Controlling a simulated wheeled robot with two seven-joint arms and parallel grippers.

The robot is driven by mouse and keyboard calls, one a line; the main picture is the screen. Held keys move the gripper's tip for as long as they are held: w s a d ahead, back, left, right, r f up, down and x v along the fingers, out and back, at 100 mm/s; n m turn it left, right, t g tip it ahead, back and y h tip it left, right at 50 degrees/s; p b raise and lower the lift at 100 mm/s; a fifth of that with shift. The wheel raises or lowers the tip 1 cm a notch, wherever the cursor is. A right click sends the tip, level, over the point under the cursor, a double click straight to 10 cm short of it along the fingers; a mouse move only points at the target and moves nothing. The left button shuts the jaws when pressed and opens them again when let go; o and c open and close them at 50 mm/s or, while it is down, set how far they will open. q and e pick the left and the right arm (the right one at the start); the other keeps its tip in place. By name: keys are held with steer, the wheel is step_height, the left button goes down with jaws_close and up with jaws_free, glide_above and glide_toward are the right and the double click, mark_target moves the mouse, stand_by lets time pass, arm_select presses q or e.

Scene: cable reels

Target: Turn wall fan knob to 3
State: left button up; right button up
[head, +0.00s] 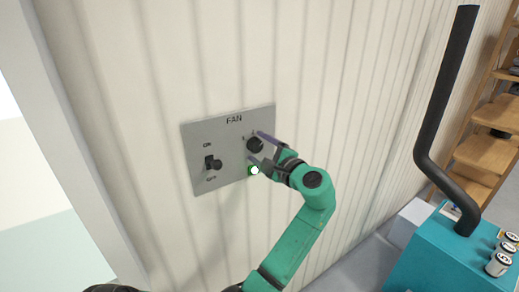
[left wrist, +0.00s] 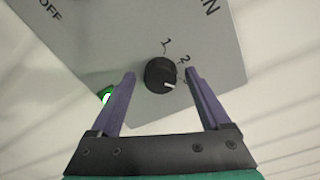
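The black fan knob (head: 255,144) sits on the grey wall panel (head: 228,124) under the word FAN. In the left wrist view the knob (left wrist: 158,74) has a white pointer mark aimed right and slightly down, past the printed 1 and 2. A further mark beside it is partly hidden by a finger, and I cannot read it. My left gripper (head: 258,148) is at the knob. In the left wrist view its purple fingers (left wrist: 160,74) are open on either side of the knob, with gaps visible. My right gripper is not in view.
A black toggle switch (head: 212,162) with ON and OFF labels is left of the knob. A green-ringed light (head: 254,170) sits below the knob. A teal box (head: 432,255) with a black pipe (head: 440,110) and wooden shelves (head: 485,152) stand at right.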

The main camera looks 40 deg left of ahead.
arm_select(q)
steer(key=shift+s+d+f+b, duration=0.1)
steer(key=shift+d+f+b, duration=0.05)
steer(key=shift+d+b, duration=0.2)
steer(key=b+v, duration=0.5)
steer(key=v, duration=0.9)
steer(key=shift+a, duration=0.1)
